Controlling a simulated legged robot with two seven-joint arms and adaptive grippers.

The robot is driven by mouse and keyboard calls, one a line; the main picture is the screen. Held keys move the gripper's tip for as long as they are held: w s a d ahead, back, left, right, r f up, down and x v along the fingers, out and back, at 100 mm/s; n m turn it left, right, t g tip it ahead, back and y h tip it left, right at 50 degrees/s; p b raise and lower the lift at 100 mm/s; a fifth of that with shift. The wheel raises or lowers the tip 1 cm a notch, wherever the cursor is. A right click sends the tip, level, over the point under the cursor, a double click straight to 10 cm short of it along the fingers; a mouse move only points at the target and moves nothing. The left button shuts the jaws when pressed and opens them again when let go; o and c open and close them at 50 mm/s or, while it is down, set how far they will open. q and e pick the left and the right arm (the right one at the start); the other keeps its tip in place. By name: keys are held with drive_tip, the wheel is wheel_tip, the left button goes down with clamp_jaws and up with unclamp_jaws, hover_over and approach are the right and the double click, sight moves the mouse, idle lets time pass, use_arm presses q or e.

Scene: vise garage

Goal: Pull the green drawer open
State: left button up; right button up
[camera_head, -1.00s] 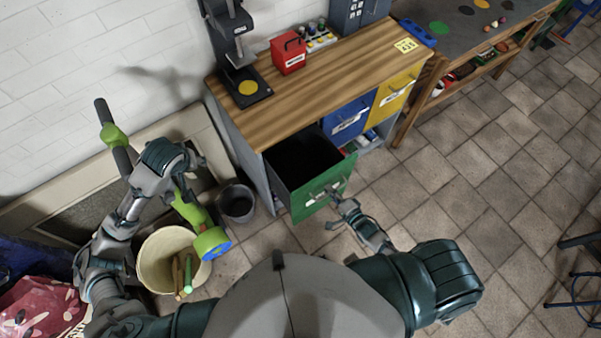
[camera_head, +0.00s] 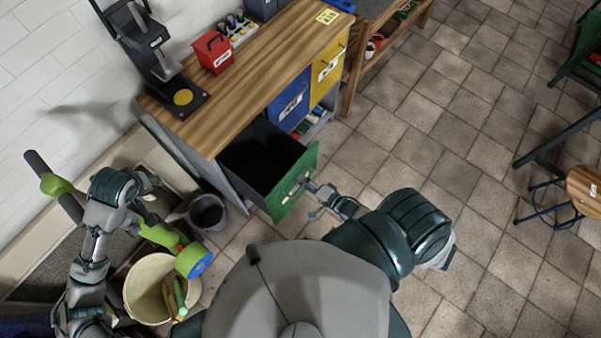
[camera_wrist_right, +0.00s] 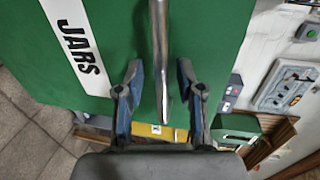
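The green drawer (camera_head: 296,184) stands pulled well out from the workbench cabinet in the head view, its dark inside empty as far as I can see. In the right wrist view its green front (camera_wrist_right: 215,35) fills the top, with a "JARS" label and a metal bar handle (camera_wrist_right: 160,45). My right gripper (camera_head: 316,196) is at the handle. In the wrist view its two fingers stand either side of the bar, with visible gaps, so it is open around the handle. My left gripper (camera_head: 150,183) is at the left, over a green tool; its finger state is unclear.
A blue drawer (camera_head: 290,100) and a yellow drawer (camera_head: 328,65) are shut beside the green one. A dark bucket (camera_head: 207,212) stands close to the cabinet's left side. A cream bin (camera_head: 140,290) is near my left arm. Tiled floor at the right is clear up to a stool (camera_head: 585,190).

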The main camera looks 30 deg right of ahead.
use_arm(q)
drive_tip(key=shift+d, duration=0.15)
use_arm(e)
drive_tip(key=shift+s, duration=0.1)
drive_tip(key=shift+s+d, duration=0.15)
drive_tip(key=shift+s, duration=0.15)
use_arm(q)
drive_tip(key=shift+s+a, duration=0.1)
drive_tip(key=shift+a, duration=0.35)
drive_tip(key=shift+d, duration=0.35)
use_arm(e)
drive_tip(key=v, duration=1.1)
drive_tip(key=shift+d, duration=0.25)
use_arm(q)
drive_tip(key=shift+a, duration=0.35)
use_arm(e)
drive_tip(key=shift+a, duration=0.3)
